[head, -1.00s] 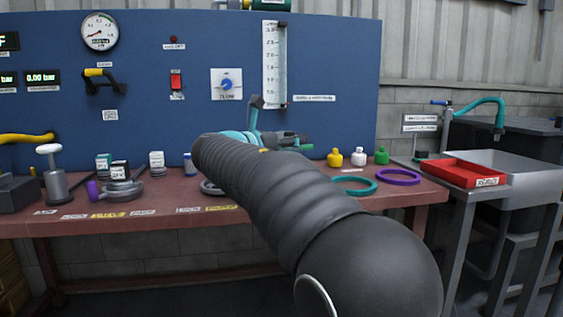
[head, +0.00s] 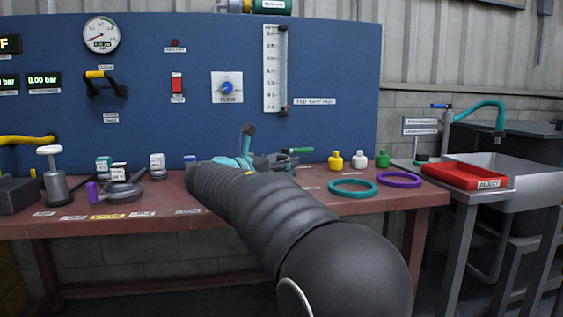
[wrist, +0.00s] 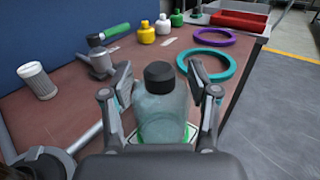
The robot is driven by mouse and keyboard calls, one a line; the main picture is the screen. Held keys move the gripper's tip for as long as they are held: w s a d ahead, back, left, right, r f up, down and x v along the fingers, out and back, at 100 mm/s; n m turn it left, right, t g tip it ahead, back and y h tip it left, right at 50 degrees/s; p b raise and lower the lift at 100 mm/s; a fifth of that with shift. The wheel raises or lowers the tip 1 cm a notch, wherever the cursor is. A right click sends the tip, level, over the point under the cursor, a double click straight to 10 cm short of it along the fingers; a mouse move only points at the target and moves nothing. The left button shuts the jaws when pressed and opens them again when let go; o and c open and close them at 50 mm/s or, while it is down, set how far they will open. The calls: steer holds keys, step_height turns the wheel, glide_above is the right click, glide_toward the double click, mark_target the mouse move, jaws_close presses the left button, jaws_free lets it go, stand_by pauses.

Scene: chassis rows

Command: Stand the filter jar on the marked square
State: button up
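The filter jar (wrist: 160,108) is clear, with a black cap, and looks upright in the wrist view. Under it shows a white square with a green edge (wrist: 131,137); the jar's base hides most of this marked square, and I cannot tell exactly how well it is centred. My gripper (wrist: 162,88) is open, one finger on each side of the jar, with small gaps visible between pads and glass. In the head view my arm hides the jar and most of the gripper.
A teal ring (wrist: 232,68) and a purple ring (wrist: 230,41) lie beyond the right finger. A red tray (head: 463,174) is at the right.

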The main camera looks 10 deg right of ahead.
steer(key=o, duration=0.4)
steer(key=shift+o, duration=0.2)
steer(key=shift+a+r, duration=0.1)
steer(key=shift+r, duration=0.05)
steer(key=v, duration=1.2)
